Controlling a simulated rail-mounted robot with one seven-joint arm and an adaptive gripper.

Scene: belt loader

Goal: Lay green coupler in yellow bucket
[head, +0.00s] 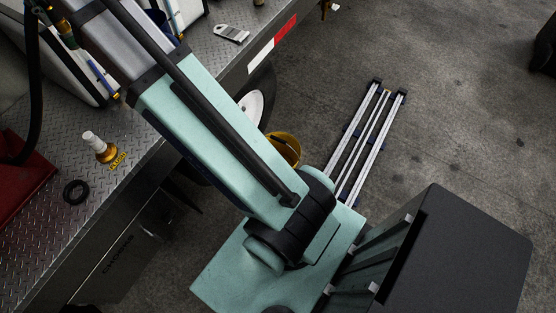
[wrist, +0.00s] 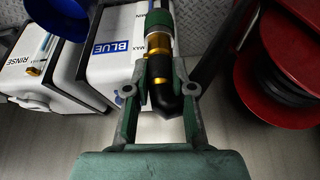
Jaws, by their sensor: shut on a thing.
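The green coupler (wrist: 159,20) shows in the wrist view as a green collar with silver and brass bands and a rounded black end pointing toward the wrist. My gripper (wrist: 160,72) is shut on it, with one finger on each side of the brass and black part. The far end of the coupler is cut off by the top edge. In the head view the yellow bucket (head: 285,146) stands on the floor beside the truck. My arm hides part of it, and its inside is mostly hidden. My gripper cannot be made out clearly in the head view.
White containers marked RINSE (wrist: 35,60) and BLUE (wrist: 110,50) stand below the gripper, with a red reel (wrist: 280,70) to the right. On the truck bed lie a brass-and-white fitting (head: 99,147) and a black ring (head: 76,191). Silver rails (head: 368,140) lie right of the bucket.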

